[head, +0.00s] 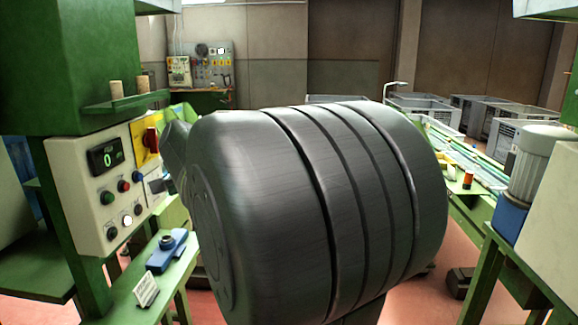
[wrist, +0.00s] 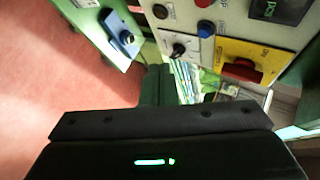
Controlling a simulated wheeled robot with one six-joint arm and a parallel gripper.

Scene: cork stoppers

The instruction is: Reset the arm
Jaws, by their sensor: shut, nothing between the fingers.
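My gripper (wrist: 156,78) shows in the wrist view as a dark shape with a green light on its body. Its fingers are together and empty, pointing toward the space beside the control panel (wrist: 225,30). In the head view my own large dark arm link fills the middle and hides most of my gripper. Two cork stoppers (head: 117,89) stand upright on a small green shelf (head: 125,102) above the control panel (head: 105,180) at the left. No cork shows in the wrist view.
A blue device (head: 166,250) and a small white card (head: 146,291) sit on a green ledge (head: 185,275) below the panel. A grey motor (head: 538,160) stands at the right. Grey crates (head: 425,110) and a conveyor (head: 465,155) lie behind. Reddish floor is open in the wrist view.

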